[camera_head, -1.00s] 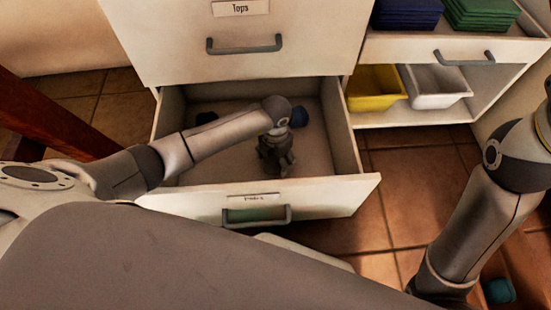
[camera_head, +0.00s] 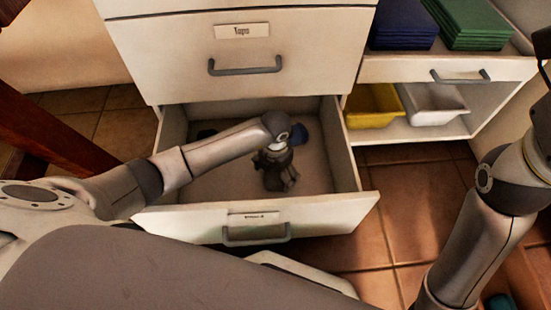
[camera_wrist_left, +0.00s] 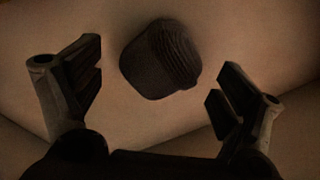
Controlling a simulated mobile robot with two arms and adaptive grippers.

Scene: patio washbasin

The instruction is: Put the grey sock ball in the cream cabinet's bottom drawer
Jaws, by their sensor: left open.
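The cream cabinet's bottom drawer (camera_head: 328,212) is pulled open. My left gripper (camera_head: 280,186) reaches down inside it, open and empty. In the left wrist view a ribbed, rounded sock ball (camera_wrist_left: 160,60), dark grey in the dim light, lies on a pale surface. It sits beyond and between the spread fingertips of my left gripper (camera_wrist_left: 157,88), with gaps on both sides. In the head view I cannot make out this ball; the gripper and forearm may hide it. My right gripper is out of view.
A blue ball (camera_head: 299,133) and a dark item (camera_head: 206,133) lie at the drawer's back. The closed upper drawer (camera_head: 300,60) is above. A shelf at right holds a yellow bin (camera_head: 374,106) and a white bin (camera_head: 434,105). A teal object (camera_head: 498,302) is at lower right.

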